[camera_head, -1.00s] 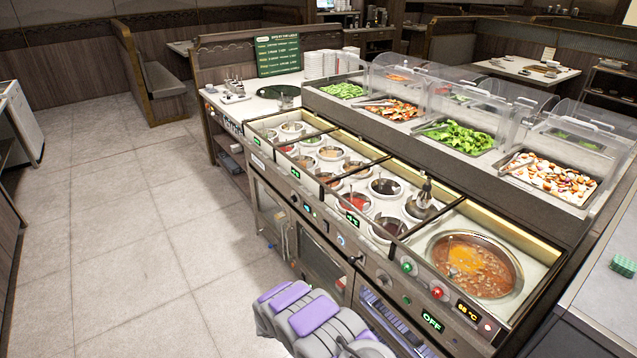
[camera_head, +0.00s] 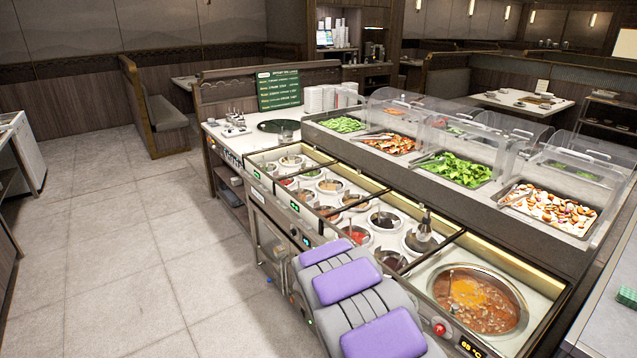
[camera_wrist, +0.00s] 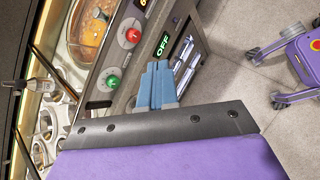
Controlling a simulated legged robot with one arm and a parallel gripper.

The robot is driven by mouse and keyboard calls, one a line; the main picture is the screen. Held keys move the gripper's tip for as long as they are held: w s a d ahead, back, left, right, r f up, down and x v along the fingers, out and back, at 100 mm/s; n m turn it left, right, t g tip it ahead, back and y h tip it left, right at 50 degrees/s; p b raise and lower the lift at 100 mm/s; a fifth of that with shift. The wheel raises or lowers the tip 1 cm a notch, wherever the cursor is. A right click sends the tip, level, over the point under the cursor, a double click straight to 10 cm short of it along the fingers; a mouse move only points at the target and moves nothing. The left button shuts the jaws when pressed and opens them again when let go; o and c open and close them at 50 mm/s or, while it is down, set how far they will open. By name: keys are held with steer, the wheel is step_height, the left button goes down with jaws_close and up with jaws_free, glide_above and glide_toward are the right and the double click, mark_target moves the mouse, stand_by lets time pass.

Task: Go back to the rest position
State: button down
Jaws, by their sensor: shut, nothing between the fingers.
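My gripper (camera_wrist: 156,88) shows in the wrist view, with its blue fingers together and nothing between them. It is in front of the counter's control panel, near the lit OFF display (camera_wrist: 163,44) and the red knob (camera_wrist: 133,35) and green knob (camera_wrist: 112,81). In the head view my grey arm with purple pads rises at the bottom centre and covers part of the counter front. The gripper itself cannot be made out there.
The sauce counter has round wells (camera_head: 387,220) and a large soup pot (camera_head: 478,301) at right. Behind are salad trays (camera_head: 462,169) under clear guards (camera_head: 492,128). A ladle or bottle (camera_head: 424,228) stands in a well. Open tiled floor (camera_head: 130,240) lies at left.

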steer(key=s+d+r+m+g+y, duration=0.1)
steer(key=s+d+r+m+y, duration=0.1)
steer(key=s+r+m, duration=0.35)
steer(key=s+d+r+m+g+y, duration=0.1)
steer(key=s+r+m+g+y, duration=0.1)
steer(key=s+r, duration=0.7)
steer(key=s+a+r+m+y, duration=0.1)
steer(key=s+a+m+y, duration=0.1)
steer(key=s, duration=1)
steer(key=s+a+r+m+y, duration=0.1)
steer(key=s+a+m+y, duration=0.2)
steer(key=s+a, duration=0.3)
steer(key=s+m, duration=0.1)
steer(key=s, duration=0.4)
steer(key=shift+s+a+t+y, duration=0.15)
steer(key=shift+s+t+y, duration=0.15)
steer(key=shift+s, duration=0.05)
